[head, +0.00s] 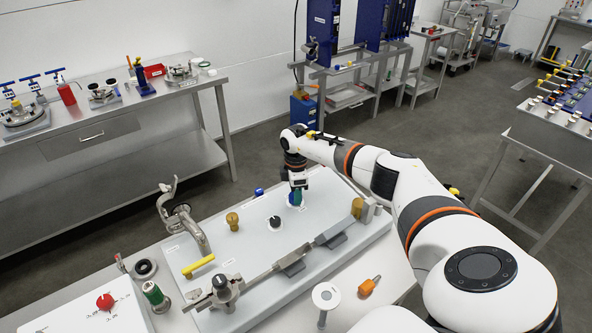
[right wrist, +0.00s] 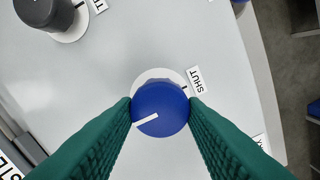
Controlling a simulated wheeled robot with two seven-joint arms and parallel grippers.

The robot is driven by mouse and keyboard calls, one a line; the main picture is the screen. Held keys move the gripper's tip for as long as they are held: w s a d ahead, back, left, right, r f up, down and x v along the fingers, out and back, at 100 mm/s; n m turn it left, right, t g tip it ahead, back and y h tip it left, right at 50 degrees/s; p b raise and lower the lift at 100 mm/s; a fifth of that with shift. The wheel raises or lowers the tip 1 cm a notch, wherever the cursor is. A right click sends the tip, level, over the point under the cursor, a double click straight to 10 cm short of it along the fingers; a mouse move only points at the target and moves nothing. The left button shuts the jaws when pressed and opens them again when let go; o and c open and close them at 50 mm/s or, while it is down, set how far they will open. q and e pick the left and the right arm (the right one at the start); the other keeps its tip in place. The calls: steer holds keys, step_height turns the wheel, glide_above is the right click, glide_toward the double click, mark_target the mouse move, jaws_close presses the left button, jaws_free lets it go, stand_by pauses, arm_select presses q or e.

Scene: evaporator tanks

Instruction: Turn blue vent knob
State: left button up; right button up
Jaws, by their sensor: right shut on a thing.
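The blue vent knob (right wrist: 160,109) sits on a round white disc on the grey panel, with a white pointer line toward its lower left in the right wrist view. A label reading "SHUT" (right wrist: 195,79) lies at the disc's upper right. My right gripper (right wrist: 160,112) has its green fingers on both sides of the knob, touching it, and is shut on it. In the head view the right gripper (head: 296,198) reaches down to the panel (head: 270,255), and its fingers mostly hide the knob. My left gripper is not in view.
A black knob (head: 275,222) stands left of the gripper; it also shows in the right wrist view (right wrist: 48,12). A blue part (head: 259,191) and a tan knob (head: 232,221) are nearby. A metal bar with clamps (head: 290,262) crosses the panel's front.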

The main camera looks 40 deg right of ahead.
steer(key=shift+w+d+r, duration=0.1)
steer(key=shift+d+r, duration=0.05)
steer(key=o, duration=1)
step_height(320, 180, up, 12)
steer(key=b, duration=0.4)
